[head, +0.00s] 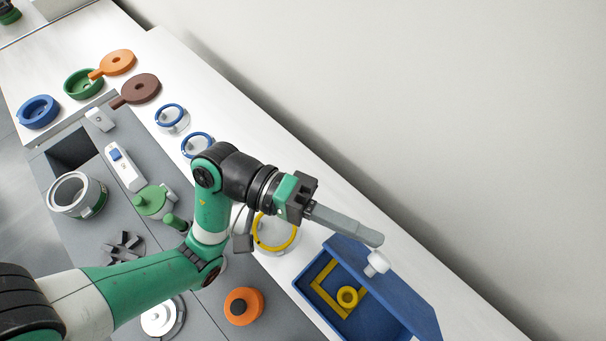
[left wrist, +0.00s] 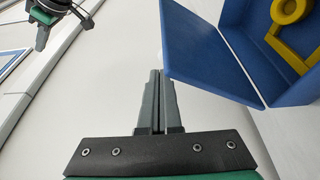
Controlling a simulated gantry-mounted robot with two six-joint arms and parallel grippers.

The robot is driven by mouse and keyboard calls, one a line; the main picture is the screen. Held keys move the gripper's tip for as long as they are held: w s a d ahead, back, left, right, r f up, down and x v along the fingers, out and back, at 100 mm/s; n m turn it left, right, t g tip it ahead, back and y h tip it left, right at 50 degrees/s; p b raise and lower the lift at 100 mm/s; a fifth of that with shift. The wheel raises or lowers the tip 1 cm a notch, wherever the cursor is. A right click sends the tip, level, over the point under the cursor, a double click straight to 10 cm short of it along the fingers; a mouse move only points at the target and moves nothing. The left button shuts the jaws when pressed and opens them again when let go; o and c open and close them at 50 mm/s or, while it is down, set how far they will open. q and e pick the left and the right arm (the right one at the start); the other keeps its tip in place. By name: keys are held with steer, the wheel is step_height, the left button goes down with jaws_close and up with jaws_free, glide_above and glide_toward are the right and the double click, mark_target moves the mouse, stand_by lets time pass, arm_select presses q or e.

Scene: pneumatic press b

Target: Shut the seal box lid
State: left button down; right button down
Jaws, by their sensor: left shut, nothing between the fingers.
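The blue seal box (head: 318,303) stands at the lower right of the head view with its lid (head: 410,300) raised open on the wall side. A white knob (head: 377,262) shows at the lid. A yellow ring (head: 347,297) and a yellow angled piece lie inside. My left gripper (head: 377,239) is shut and empty, its tips near the lid's upper end; contact is unclear. What seems to be my right gripper (left wrist: 45,32) shows far off, too small to read.
A yellow-rimmed ring (head: 275,247) sits beside the seal box, near my left arm. An orange disc (head: 243,306) lies on the grey surface. Blue-rimmed rings (head: 171,117) and several coloured parts stand farther left. The white wall bounds the right; the strip beside it looks clear.

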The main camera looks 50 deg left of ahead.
arm_select(q)
steer(key=v, duration=0.9)
steer(key=shift+s+a+b, duration=0.2)
steer(key=shift+a+b, duration=0.15)
